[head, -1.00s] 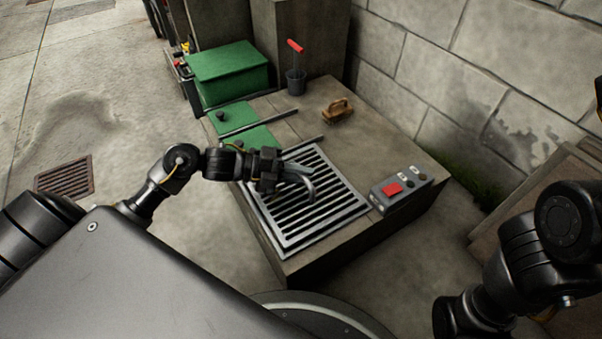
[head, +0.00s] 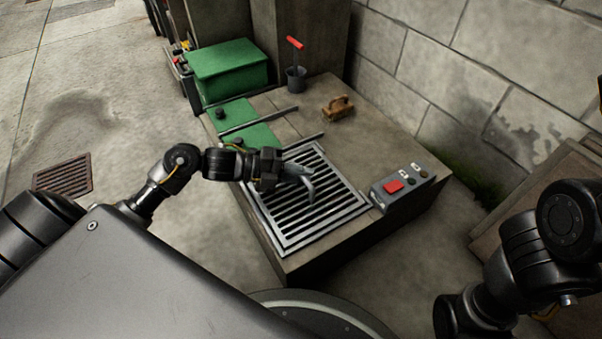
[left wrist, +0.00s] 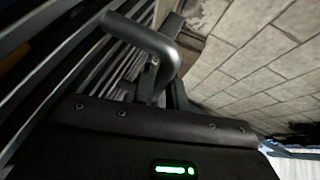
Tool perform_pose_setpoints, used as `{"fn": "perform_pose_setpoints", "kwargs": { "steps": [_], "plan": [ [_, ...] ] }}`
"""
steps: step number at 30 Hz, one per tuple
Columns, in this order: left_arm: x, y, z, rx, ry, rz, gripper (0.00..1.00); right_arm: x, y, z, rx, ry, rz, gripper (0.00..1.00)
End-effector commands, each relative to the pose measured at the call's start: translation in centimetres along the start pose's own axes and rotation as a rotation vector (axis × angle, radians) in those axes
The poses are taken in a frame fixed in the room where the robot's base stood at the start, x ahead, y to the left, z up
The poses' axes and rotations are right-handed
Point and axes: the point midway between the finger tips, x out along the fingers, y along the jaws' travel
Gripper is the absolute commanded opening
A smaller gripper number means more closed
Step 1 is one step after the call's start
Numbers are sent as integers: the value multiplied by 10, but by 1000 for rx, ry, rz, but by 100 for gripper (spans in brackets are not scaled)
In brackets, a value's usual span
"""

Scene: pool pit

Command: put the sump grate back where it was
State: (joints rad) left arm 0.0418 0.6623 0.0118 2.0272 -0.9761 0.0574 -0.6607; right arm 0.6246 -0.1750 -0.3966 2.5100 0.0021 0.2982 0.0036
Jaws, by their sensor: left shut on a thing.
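The sump grate (head: 310,222) is a steel grid of parallel bars. It lies about flat at the front of the raised concrete block (head: 375,150), seemingly within its opening; I cannot tell whether it is fully seated. My left gripper (head: 280,175) is over its back left part, shut on the curved grey grate handle (head: 311,186). In the left wrist view, the bent handle (left wrist: 150,38) rises in front of my gripper, with grate bars (left wrist: 50,65) at left. The fingertips are partly hidden. My right arm shows at right, but its gripper is out of view.
A grey control box (head: 400,190) with a red button sits close right of the grate. A brush (head: 338,108), a dark cup with a red-handled tool (head: 295,75) and a green panel (head: 245,125) are behind. A stone wall (head: 480,70) bounds the right.

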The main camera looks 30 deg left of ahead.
Motion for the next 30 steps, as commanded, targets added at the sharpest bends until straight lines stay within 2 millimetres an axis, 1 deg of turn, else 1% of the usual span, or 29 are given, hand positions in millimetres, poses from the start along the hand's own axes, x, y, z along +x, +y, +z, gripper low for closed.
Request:
{"fn": "perform_pose_setpoints", "kwargs": {
  "steps": [4, 5, 9, 10, 18, 20, 23, 30],
  "plan": [
    [1, 2, 1, 2, 0, -3, 0, -2, 0, -1, 0, 0, 0, 0],
    [0, 1, 1, 2, 0, -3, 18, -2, 0, 0, 0, -1, 0, 0],
    [1, 1, 0, 1, 0, -2, 36, -2, 0, 0, 0, -2, 1, 0],
    [1, 1, 0, 1, 0, -2, 40, -2, 0, 0, 0, -2, 1, 0],
    [1, 3, 0, -1, 0, 2, 40, -3, 1, 0, -1, -6, 3, 0],
    [-2, 2, 0, -2, 0, 3, 40, -1, 2, 1, -2, -7, 7, 0],
    [-15, 1, 0, -3, -2, 4, 40, 6, 2, 4, -1, -8, 5, 0],
    [-63, -1, -1, -4, -1, 5, 40, 31, 1, 11, 2, -8, -6, 0]
  ]
}}
